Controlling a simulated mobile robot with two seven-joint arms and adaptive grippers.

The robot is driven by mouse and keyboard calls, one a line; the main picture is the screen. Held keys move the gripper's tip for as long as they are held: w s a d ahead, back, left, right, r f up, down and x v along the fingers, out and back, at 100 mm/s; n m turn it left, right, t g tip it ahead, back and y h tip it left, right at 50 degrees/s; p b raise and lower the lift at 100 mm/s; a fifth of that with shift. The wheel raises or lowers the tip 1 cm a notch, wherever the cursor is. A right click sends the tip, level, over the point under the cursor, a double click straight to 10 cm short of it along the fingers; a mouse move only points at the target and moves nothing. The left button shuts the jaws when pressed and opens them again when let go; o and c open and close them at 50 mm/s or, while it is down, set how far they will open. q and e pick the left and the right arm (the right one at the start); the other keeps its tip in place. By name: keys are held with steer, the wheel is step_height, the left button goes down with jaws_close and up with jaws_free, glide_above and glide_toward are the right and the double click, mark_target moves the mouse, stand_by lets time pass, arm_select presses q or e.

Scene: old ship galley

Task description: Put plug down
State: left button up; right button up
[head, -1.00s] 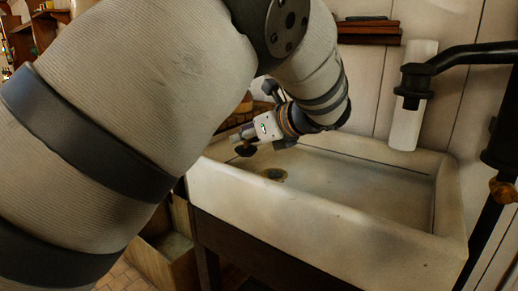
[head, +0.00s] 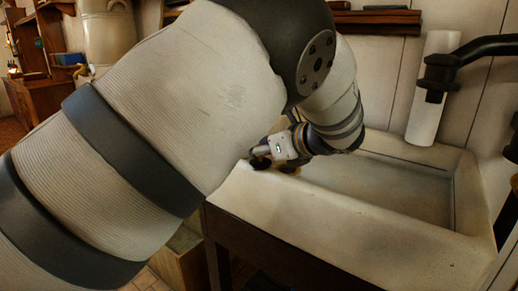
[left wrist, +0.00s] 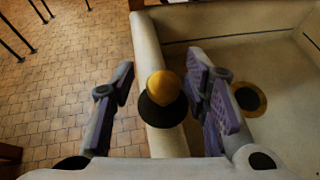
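The plug (left wrist: 162,98), with a brass-yellow knob and a black disc below, is at the sink's rim in the left wrist view. It appears to rest on the rim, between the fingers of my left gripper (left wrist: 160,90). The fingers are spread, with a clear gap on the plug's left; the right finger is close to it, and I cannot tell whether they touch. In the head view my left gripper (head: 270,158) is low at the sink's left end. The pale sink (head: 345,226) has a brass-ringed drain (left wrist: 249,98) right of the gripper. My right gripper is not in view.
A black pipe (head: 470,60) and a white upright cylinder (head: 432,90) are behind the sink. A wooden shelf (head: 378,20) is on the wall. Tiled floor (left wrist: 60,90) lies open left of the sink. My left arm hides much of the head view.

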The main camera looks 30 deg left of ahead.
arm_select(q)
steer(key=shift+d+r, duration=0.2)
steer(key=v, duration=1.1)
steer(key=shift+d+r, duration=0.2)
steer(key=shift+d, duration=0.1)
